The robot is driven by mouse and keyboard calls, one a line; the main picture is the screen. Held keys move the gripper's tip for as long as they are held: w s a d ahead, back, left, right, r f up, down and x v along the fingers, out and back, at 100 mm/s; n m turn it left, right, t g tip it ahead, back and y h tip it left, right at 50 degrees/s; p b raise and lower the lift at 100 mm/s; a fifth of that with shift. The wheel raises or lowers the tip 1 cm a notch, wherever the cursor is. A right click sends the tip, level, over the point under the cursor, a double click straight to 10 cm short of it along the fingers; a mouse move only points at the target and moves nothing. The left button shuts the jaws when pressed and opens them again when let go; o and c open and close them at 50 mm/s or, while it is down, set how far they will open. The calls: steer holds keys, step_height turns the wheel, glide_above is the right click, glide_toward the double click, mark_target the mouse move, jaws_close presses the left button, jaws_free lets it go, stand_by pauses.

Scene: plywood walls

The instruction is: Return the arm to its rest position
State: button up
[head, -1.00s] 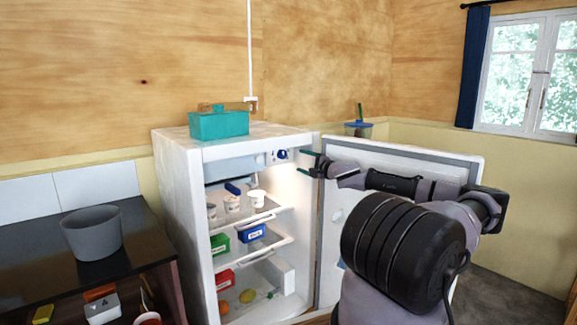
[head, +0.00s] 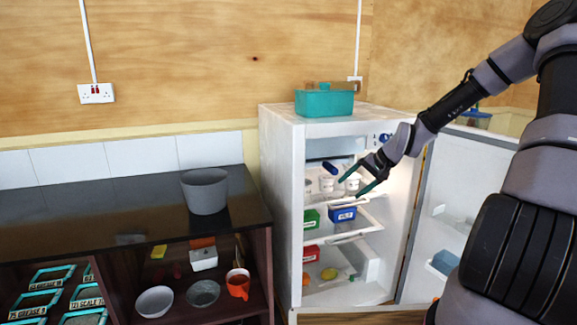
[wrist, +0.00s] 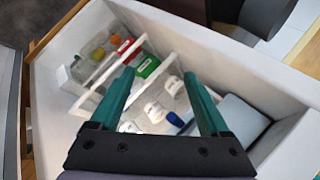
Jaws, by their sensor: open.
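My gripper (head: 358,182) is open and empty, with teal fingers. In the head view it is in front of the open fridge (head: 281,190), level with its upper shelf. In the wrist view the gripper (wrist: 160,98) points into the fridge interior, with white cups (wrist: 155,111) and a blue item (wrist: 175,119) showing between and beyond the fingers. I cannot tell how far the fingertips are from them. My arm comes in from the upper right, across the open fridge door (head: 455,190).
A teal box (head: 324,103) sits on the fridge. Inside are a green box (head: 311,218), a blue box (head: 342,214) and a red box (head: 311,253). Left is a dark counter (head: 110,195) with a grey bucket (head: 205,192); bowls and an orange mug (head: 238,284) are below.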

steer(key=s+d+r+t+h, duration=0.1)
steer(key=s+d+r+h, duration=0.1)
steer(key=s+r, duration=1.2)
steer(key=s+d+r+t+h, duration=0.1)
steer(key=s+r+h, duration=0.1)
steer(key=s+r, duration=1.3)
steer(key=shift+s+d+t+h, duration=0.25)
steer(key=shift+d+t+h, duration=0.05)
steer(key=shift+d+t, duration=0.1)
